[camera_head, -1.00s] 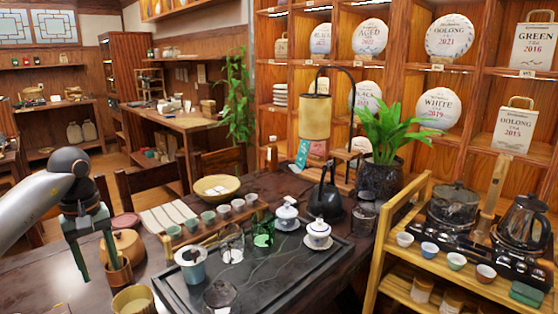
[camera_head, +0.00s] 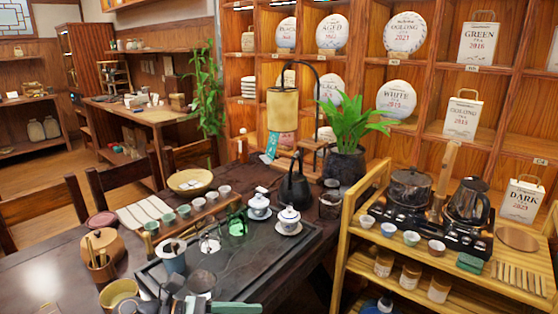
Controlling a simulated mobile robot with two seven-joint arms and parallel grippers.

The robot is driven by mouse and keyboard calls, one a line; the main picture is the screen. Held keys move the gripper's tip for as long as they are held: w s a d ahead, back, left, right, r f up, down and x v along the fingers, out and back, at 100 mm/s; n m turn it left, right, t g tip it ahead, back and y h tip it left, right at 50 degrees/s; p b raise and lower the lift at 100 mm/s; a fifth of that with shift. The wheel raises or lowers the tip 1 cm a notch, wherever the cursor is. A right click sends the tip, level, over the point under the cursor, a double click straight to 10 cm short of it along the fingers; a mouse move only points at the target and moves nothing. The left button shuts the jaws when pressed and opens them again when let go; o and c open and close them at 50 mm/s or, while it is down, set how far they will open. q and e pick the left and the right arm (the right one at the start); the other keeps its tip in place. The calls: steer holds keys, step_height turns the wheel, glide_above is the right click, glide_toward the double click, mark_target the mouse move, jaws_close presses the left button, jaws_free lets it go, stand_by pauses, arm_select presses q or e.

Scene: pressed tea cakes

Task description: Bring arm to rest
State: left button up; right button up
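Grey and green parts (camera_head: 200,304) at the bottom edge of the head view look like part of my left arm or gripper, cut off by the frame. Its fingers cannot be made out, so I cannot tell whether it is open or shut. No held object can be made out. My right gripper is not in view. The dark tea tray (camera_head: 290,255) lies on the table just beyond these parts. A blue-grey cup with a strainer (camera_head: 172,258) stands at the tray's left end.
A wooden tool holder (camera_head: 102,268) and a yellowish bowl (camera_head: 118,296) stand left of the tray. Lidded white cups (camera_head: 289,219) and a dark kettle (camera_head: 294,188) stand behind. A wooden cart (camera_head: 350,235) with pots blocks the right. The table's left front (camera_head: 45,275) is clear.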

arm_select(q)
steer(key=s+a+f+m+t+y+p, duration=0.2)
steer(key=s+a+f+m+y, duration=0.3)
steer(key=s+f+m, duration=0.3)
steer(key=s+a+f+m+t+y+p, duration=0.3)
steer(key=s+a+f+m+t+y, duration=0.2)
steer(key=m, duration=1.2)
steer(key=s+f+y, duration=0.3)
steer(key=s+f, duration=0.1)
steer(key=f, duration=0.2)
steer(key=shift+a+t+y+p, duration=0.3)
steer(key=shift+p, duration=0.05)
